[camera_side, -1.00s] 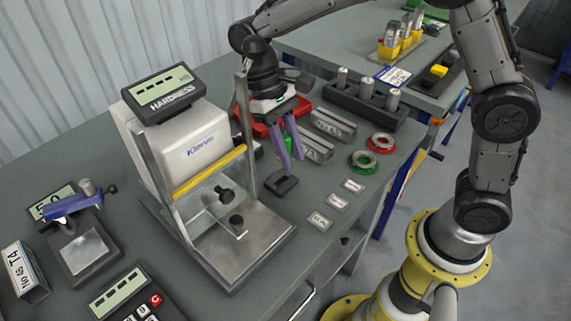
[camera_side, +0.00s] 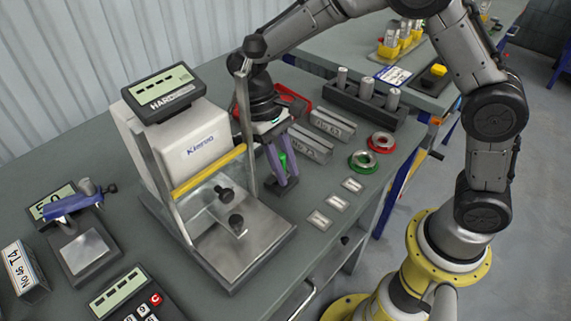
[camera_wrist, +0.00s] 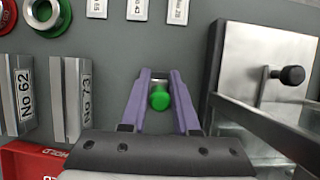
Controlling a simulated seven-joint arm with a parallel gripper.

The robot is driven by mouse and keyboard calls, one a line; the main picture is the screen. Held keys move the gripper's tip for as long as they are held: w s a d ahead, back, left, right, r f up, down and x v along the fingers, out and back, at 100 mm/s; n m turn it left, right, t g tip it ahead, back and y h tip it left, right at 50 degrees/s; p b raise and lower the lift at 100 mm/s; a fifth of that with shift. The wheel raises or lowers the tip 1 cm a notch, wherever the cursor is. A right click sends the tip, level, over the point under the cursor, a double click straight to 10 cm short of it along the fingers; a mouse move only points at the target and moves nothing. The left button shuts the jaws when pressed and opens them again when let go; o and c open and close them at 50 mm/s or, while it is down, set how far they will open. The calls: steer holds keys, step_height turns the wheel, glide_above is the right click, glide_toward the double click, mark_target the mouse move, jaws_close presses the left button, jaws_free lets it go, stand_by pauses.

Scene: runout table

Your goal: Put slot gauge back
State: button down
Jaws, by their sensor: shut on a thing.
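The slot gauge shows as a green round handle (camera_side: 283,160) between the purple fingers of my gripper (camera_side: 285,182). In the wrist view the green handle (camera_wrist: 160,98) sits between the two fingers of my gripper (camera_wrist: 160,76), which is shut on the gauge. A small dark stand (camera_side: 279,188) is on the bench right below the fingertips. The fingers hide most of the stand and the gauge's lower end, so I cannot tell whether the gauge is seated in it.
The hardness tester (camera_side: 190,140) with its metal posts and plate stands close left of my gripper. Grey blocks (camera_side: 312,145), a red tray (camera_side: 290,101), green (camera_side: 364,160) and red (camera_side: 380,142) rings and small label plates (camera_side: 336,203) lie to the right and behind.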

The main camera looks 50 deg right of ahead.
steer(key=c, duration=0.7)
jaws_free()
steer(key=shift+o, duration=0.2)
steer(key=shift+r, duration=0.5)
steer(key=v, duration=1.1)
steer(key=s+d+r+t, duration=0.5)
steer(key=s+d+r, duration=0.15)
steer(key=s, duration=0.25)
steer(key=s+d+f+t, duration=0.2)
steer(key=s+d, duration=0.1)
steer(key=s, duration=0.3)
steer(key=s+d+f+t, duration=0.2)
steer(key=s+d+t, duration=0.1)
steer(key=s, duration=0.3)
steer(key=shift+f, duration=0.3)
steer(key=shift+s, duration=0.1)
